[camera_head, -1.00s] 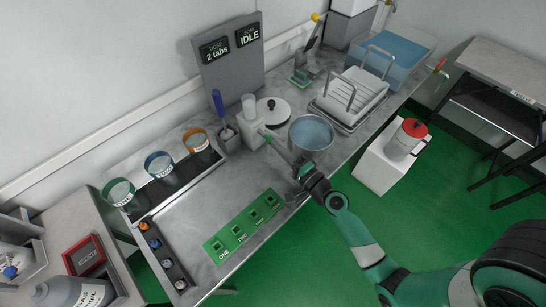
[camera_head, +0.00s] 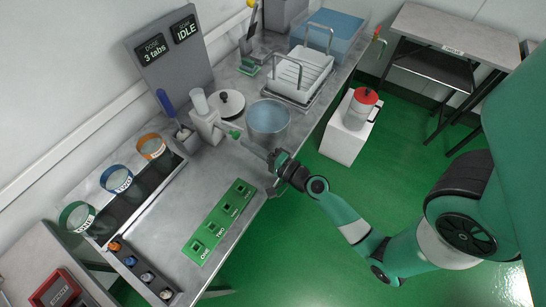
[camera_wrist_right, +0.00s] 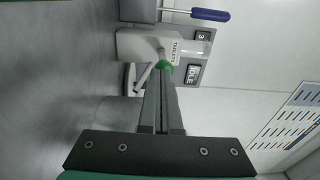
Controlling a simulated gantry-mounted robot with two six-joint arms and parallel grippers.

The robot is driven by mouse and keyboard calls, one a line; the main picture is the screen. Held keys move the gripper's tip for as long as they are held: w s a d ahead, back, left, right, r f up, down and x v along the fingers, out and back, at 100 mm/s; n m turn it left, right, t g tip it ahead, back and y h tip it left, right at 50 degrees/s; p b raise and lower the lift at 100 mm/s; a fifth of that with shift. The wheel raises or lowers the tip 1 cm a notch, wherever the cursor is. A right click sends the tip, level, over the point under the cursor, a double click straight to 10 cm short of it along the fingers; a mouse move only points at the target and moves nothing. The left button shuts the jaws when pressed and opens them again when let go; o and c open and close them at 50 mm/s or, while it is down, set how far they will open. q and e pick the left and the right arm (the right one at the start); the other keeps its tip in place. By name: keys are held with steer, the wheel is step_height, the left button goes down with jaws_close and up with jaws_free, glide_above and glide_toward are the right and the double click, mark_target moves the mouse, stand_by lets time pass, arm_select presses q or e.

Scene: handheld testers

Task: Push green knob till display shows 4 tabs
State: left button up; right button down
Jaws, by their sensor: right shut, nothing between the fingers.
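The dose display (camera_head: 154,50) on the grey panel reads "3 tabs". The display beside it (camera_head: 184,29) reads "IDLE". The green knob (camera_head: 234,133) sticks out from the front of the white tablet dispenser (camera_head: 206,122), which is labelled "TABLETS" in the wrist view (camera_wrist_right: 150,47). My right gripper (camera_head: 243,141) is shut and empty, its fingers pointing at the knob. In the right wrist view the knob (camera_wrist_right: 166,65) is just beyond the fingertips (camera_wrist_right: 164,77); I cannot tell whether they touch. My left gripper is not in view.
A metal pot (camera_head: 268,124) stands close beside my right fingers. A green numbered board (camera_head: 220,222) lies at the bench front.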

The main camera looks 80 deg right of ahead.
steer(key=b+v, duration=0.1)
steer(key=v, duration=0.5)
steer(key=shift+s+a+f+b, duration=0.1)
steer(key=shift+s+f+b, duration=0.1)
steer(key=shift+b, duration=0.15)
steer(key=shift+s+a+r, duration=0.15)
steer(key=shift+s+a, duration=0.05)
steer(key=shift+s, duration=0.2)
